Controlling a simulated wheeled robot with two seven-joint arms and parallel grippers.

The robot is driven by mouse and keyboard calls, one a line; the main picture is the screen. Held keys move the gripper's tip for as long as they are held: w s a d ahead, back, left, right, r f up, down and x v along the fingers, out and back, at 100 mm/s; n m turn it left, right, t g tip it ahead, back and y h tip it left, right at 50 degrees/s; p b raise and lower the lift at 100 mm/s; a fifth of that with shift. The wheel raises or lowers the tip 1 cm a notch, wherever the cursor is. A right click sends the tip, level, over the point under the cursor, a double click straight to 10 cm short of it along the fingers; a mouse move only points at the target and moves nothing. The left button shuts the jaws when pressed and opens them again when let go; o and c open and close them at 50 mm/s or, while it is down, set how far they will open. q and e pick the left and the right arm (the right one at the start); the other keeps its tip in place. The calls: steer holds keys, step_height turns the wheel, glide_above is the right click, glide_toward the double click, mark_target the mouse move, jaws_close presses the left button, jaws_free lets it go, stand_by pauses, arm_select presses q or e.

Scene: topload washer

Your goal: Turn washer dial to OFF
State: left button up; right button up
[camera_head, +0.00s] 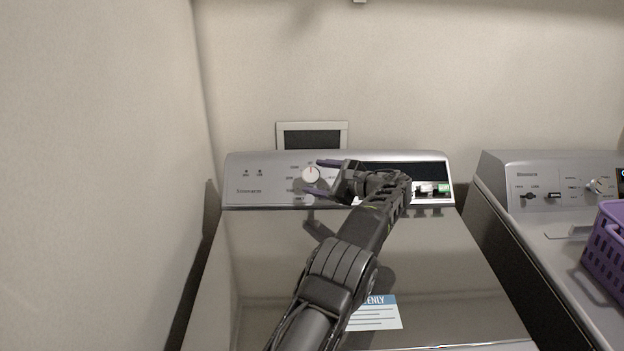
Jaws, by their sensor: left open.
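The washer dial (311,174) is a round white knob on the silver control panel (240,172) of the washer. A small reddish mark on the dial points about straight up; the printed labels around it are too small to read surely. My left gripper (316,176) reaches in from the right side of the dial. Its jaws are open, one finger above and right of the dial, the other below it. I cannot tell whether either finger touches the dial. The hand and arm hide the middle of the panel. My right gripper is not in view.
The shiny washer lid (255,260) is closed, with a blue and white label (385,319) near its front. A second machine (520,170) and a purple basket (608,250) are at right. A wall stands close at left.

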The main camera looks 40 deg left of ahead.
mark_target(316, 177)
arm_select(q)
steer(key=b+v, duration=0.1)
steer(key=v, duration=0.4)
stand_by(0.4)
